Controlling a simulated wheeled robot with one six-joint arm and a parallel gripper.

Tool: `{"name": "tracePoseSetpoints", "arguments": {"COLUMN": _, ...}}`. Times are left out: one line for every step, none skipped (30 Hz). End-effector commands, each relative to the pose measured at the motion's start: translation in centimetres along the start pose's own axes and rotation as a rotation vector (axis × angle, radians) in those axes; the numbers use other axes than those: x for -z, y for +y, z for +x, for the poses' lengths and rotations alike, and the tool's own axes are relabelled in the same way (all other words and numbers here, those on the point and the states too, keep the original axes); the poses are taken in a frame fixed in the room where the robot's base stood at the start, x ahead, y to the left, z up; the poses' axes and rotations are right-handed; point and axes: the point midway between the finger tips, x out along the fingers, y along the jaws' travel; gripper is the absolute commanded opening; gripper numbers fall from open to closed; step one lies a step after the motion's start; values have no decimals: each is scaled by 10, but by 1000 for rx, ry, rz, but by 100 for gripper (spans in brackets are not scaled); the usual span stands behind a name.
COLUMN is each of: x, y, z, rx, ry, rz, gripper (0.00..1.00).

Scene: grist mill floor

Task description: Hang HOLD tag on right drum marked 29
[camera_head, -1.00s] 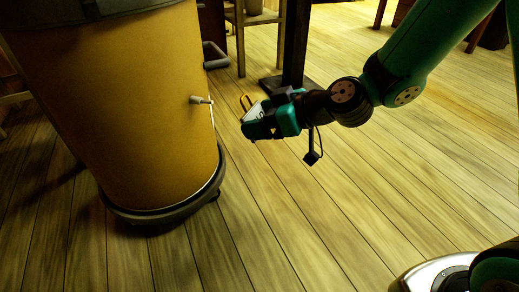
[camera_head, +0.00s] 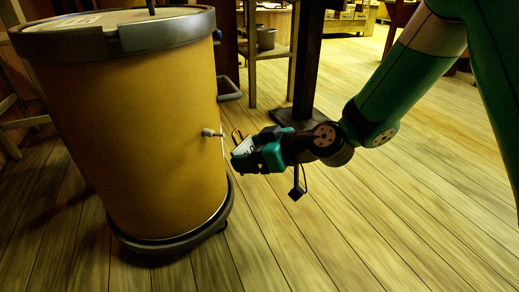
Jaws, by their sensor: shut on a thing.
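A large yellow-brown drum (camera_head: 130,130) with a grey rim and a dark wheeled base stands at the left. A short pale peg (camera_head: 212,132) sticks out of its right side. My gripper (camera_head: 240,158) is just right of the peg and a little lower, apart from it. It is shut on a tag (camera_head: 243,147), a small pale plate with a yellowish loop (camera_head: 237,135) at its top. The tag's lettering cannot be read, and my gripper hides part of it. No number shows on the drum's visible side.
A dark post (camera_head: 308,65) on a flat foot stands behind my gripper. A wooden stand (camera_head: 270,52) with a pot (camera_head: 266,38) is behind the drum. A grey handle (camera_head: 229,89) shows beside the drum. The plank floor (camera_head: 370,230) at the front right is clear.

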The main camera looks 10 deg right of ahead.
Motion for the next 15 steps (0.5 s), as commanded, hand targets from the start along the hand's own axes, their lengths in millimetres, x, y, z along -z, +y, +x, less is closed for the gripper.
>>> {"name": "tracePoseSetpoints", "arguments": {"x": 3, "y": 0, "z": 3, "rx": 1, "ry": 1, "rz": -1, "gripper": 55}}
{"name": "tracePoseSetpoints", "arguments": {"x": 4, "y": 0, "z": 4, "rx": 1, "ry": 1, "rz": 0, "gripper": 55}}
{"name": "tracePoseSetpoints", "arguments": {"x": 4, "y": 0, "z": 7, "rx": 1, "ry": 1, "rz": 0, "gripper": 55}}
{"name": "tracePoseSetpoints", "arguments": {"x": 5, "y": 0, "z": 9, "rx": 1, "ry": 1, "rz": 0, "gripper": 55}}
{"name": "tracePoseSetpoints", "arguments": {"x": 6, "y": 0, "z": 11, "rx": 1, "ry": 1, "rz": 0, "gripper": 55}}
{"name": "tracePoseSetpoints", "arguments": {"x": 6, "y": 0, "z": 13, "rx": 0, "ry": 0, "rz": -1, "gripper": 55}}
{"name": "tracePoseSetpoints", "arguments": {"x": 7, "y": 0, "z": 15, "rx": 0, "ry": 0, "rz": -1, "gripper": 55}}
{"name": "tracePoseSetpoints", "arguments": {"x": 7, "y": 0, "z": 16, "rx": 0, "ry": 0, "rz": -1, "gripper": 55}}
{"name": "tracePoseSetpoints", "arguments": {"x": 8, "y": 0, "z": 19, "rx": 1, "ry": 1, "rz": -1, "gripper": 55}}
{"name": "tracePoseSetpoints", "arguments": {"x": 9, "y": 0, "z": 21, "rx": 1, "ry": 1, "rz": 0, "gripper": 55}}
{"name": "tracePoseSetpoints", "arguments": {"x": 10, "y": 0, "z": 22, "rx": 2, "ry": 1, "rz": 0, "gripper": 55}}
{"name": "tracePoseSetpoints", "arguments": {"x": 10, "y": 0, "z": 25, "rx": 2, "ry": 0, "rz": 0, "gripper": 55}}
{"name": "tracePoseSetpoints", "arguments": {"x": 11, "y": 0, "z": 27, "rx": 1, "ry": 0, "rz": 0, "gripper": 55}}
{"name": "tracePoseSetpoints", "arguments": {"x": 12, "y": 0, "z": 28, "rx": 1, "ry": 0, "rz": -1, "gripper": 55}}
{"name": "tracePoseSetpoints", "arguments": {"x": 13, "y": 0, "z": 31, "rx": 0, "ry": 0, "rz": -1, "gripper": 55}}
